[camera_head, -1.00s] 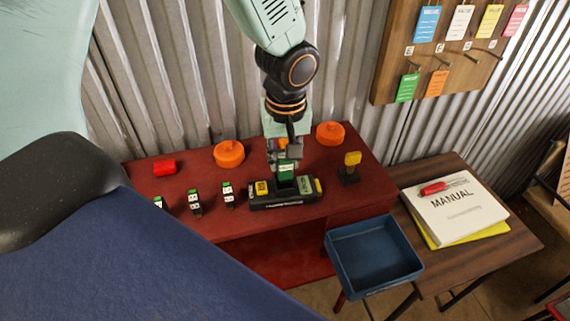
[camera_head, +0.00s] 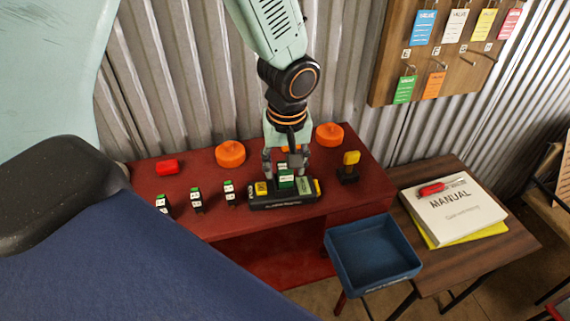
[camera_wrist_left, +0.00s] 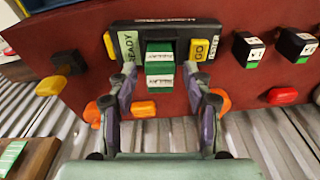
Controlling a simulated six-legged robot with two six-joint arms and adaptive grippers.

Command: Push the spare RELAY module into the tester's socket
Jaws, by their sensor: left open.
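The black tester (camera_head: 284,201) lies on the red bench, with yellow parts at its ends and a pale green panel. The green RELAY module (camera_head: 286,181) with a white label stands upright at the tester's socket. How deep it sits cannot be told. In the left wrist view the module (camera_wrist_left: 160,78) is in the middle of the tester (camera_wrist_left: 180,30), between the READY panel and the GO button. My left gripper (camera_head: 287,170) is open, its fingers spread on either side of the module; gaps show in the left wrist view (camera_wrist_left: 165,86). My right gripper is not in view.
The red bench (camera_head: 250,220) carries several small black-and-white modules (camera_head: 197,200), two orange caps (camera_head: 230,153), a red block (camera_head: 167,167) and a yellow-topped black part (camera_head: 350,167). A blue tray (camera_head: 374,255) and a manual (camera_head: 455,209) are at the right. Corrugated wall stands close behind.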

